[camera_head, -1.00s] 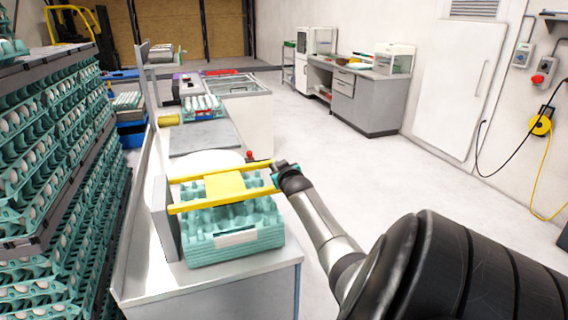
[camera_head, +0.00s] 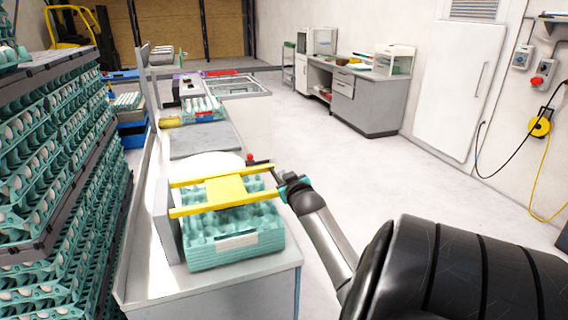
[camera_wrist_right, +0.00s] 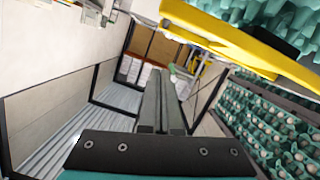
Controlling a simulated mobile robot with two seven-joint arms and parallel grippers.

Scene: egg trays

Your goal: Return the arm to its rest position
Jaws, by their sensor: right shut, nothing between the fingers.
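My right arm comes in from the lower right of the head view. Its gripper (camera_head: 277,176) is at the right end of the yellow frame, seen small and partly hidden by my wrist. In the right wrist view its two dark fingers (camera_wrist_right: 162,95) lie together, shut with nothing between them. The yellow frame (camera_head: 224,188) stands over a stack of teal egg trays (camera_head: 236,254) on the near end of the counter; I cannot tell whether my wrist touches it. The frame also shows at the upper right of the wrist view (camera_wrist_right: 240,42). My left gripper is not in view.
Tall racks of egg-filled teal trays (camera_head: 55,160) stand on the left. The counter (camera_head: 215,284) runs away from me, with a white round surface (camera_head: 207,165) behind the frame. The floor (camera_head: 365,180) right of the counter is clear.

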